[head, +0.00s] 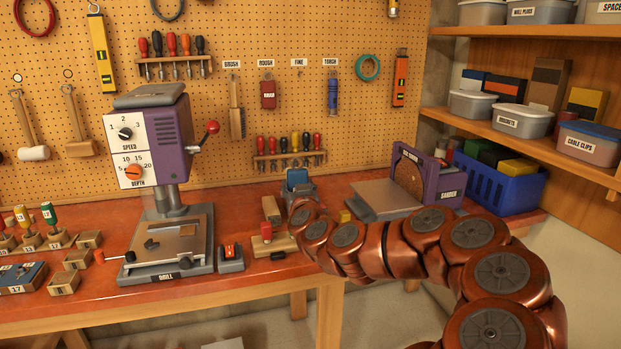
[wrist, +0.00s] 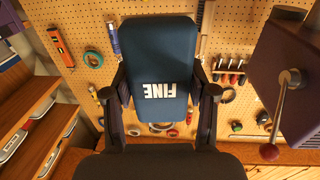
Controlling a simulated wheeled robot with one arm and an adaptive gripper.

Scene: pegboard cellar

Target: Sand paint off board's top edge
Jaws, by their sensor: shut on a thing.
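My gripper (wrist: 163,92) is shut on a dark blue sanding block (wrist: 158,55) marked FINE, with its two fingers on either side of it. The lettering appears upside down in the wrist view.
A purple drill press (head: 160,150) stands at the left of the red bench (head: 245,285). A sander (head: 427,178) stands at the right, beside a blue crate (head: 500,182). On the pegboard, a rough block (head: 268,94) hangs; the hook under FINE is empty.

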